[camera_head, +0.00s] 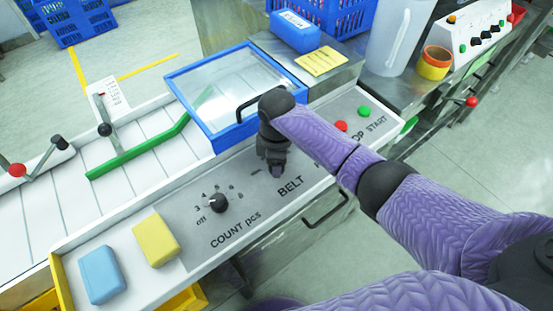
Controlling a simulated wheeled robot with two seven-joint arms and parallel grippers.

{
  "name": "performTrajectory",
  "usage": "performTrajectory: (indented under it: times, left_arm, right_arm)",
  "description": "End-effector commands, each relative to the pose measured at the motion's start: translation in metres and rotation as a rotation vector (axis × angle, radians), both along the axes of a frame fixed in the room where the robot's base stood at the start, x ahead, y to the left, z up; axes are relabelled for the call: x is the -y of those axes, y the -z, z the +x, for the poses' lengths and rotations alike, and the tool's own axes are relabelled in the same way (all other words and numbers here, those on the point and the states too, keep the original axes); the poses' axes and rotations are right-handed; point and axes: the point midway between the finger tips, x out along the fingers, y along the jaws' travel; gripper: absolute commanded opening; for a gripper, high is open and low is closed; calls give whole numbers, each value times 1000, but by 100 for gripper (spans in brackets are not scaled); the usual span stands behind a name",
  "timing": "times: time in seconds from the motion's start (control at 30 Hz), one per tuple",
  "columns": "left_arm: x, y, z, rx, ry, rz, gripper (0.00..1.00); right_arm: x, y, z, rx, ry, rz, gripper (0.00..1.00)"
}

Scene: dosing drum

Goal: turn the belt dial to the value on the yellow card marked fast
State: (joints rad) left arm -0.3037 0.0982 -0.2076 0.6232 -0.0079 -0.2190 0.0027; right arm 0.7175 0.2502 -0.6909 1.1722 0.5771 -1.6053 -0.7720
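My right gripper (276,168) points down at the panel (180,213), just above the printed word BELT. The gripper covers the place where the belt dial would be, so the dial and most of its scale are hidden. Whether the fingers are open or shut on the dial cannot be told. A yellow card (322,61) with lines of small print lies on the grey surface behind the blue-framed cover; its text is too small to read. My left gripper is not in view.
A black COUNT pcs dial (217,203) sits left of my gripper. A blue-framed clear cover (222,140) with a black handle stands close behind it. Red (341,126) and green (364,112) buttons lie to the right. Blue (102,274) and yellow (156,239) blocks rest at the left.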

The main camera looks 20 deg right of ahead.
Motion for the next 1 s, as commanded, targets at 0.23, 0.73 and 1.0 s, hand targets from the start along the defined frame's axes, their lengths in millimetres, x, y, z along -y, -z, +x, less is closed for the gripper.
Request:
performTrajectory:
  times: [0.23,0.73,1.0]
  left_arm:
    - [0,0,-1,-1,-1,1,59]
    - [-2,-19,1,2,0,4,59]
    - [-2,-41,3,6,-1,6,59]
  right_arm:
    - [0,0,0,0,0,0,0]
    - [-1,-4,0,0,147,2,0]
    - [-1,-4,0,0,391,2,0]
